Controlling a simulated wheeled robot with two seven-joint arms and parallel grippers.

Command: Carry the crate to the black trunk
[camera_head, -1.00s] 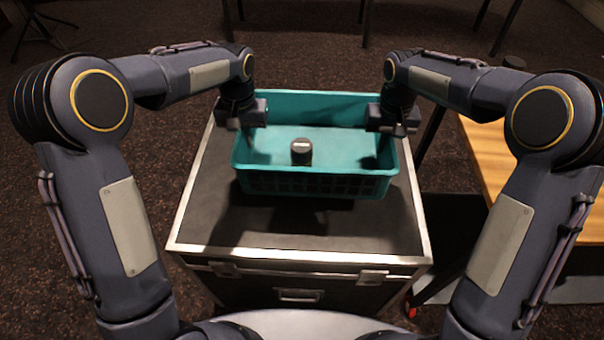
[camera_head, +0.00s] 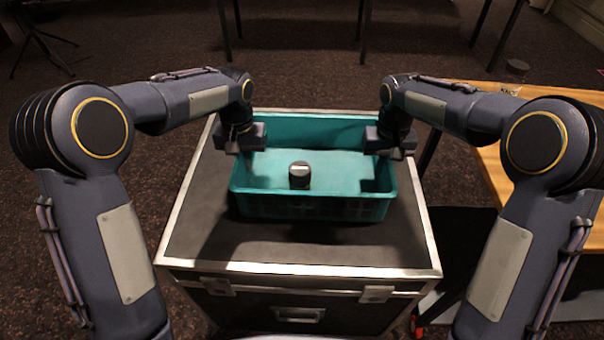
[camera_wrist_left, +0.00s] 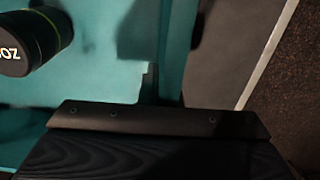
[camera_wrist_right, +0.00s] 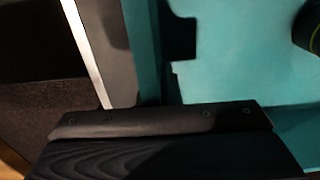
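The teal crate (camera_head: 310,207) is over the top of the black trunk (camera_head: 300,248), which has metal edges. I cannot tell whether its base touches the lid. A dark, black-lidded jar (camera_head: 300,176) stands inside the crate; it also shows in the left wrist view (camera_wrist_left: 32,40). My left gripper (camera_head: 246,150) is shut on the crate's left wall, seen in the left wrist view (camera_wrist_left: 178,50). My right gripper (camera_head: 382,152) is shut on the right wall, seen in the right wrist view (camera_wrist_right: 141,50). The fingertips are mostly hidden by shadow and the wall.
A wooden table (camera_head: 490,165) stands close on the right, beside the trunk and my right arm. Thin dark furniture legs (camera_head: 362,30) stand on the carpet behind. A dark stand (camera_head: 35,40) is at the far left. The carpet left of the trunk is clear.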

